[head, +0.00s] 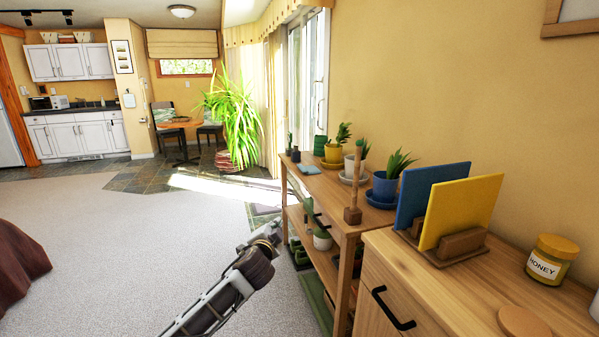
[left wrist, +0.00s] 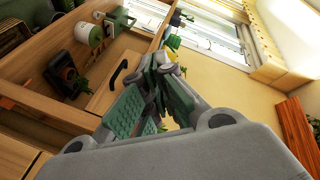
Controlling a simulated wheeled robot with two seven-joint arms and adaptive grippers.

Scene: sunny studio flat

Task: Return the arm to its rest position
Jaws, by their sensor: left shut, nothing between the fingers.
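My left arm comes in from the bottom of the head view, and its gripper (head: 268,236) hangs over the carpet in front of the wooden shelf bench (head: 335,215). In the left wrist view the gripper's fingers (left wrist: 160,68) meet at their tips, shut with nothing between them. The bench shows behind the fingers, tilted in that view. In the head view the gripper appears apart from the bench. My right gripper is in neither view.
A wooden cabinet (head: 400,275) stands at the right, bearing blue (head: 430,185) and yellow (head: 462,210) boards in a rack and a honey jar (head: 551,260). Potted plants line the bench top. Open carpet (head: 130,250) lies left of my arm.

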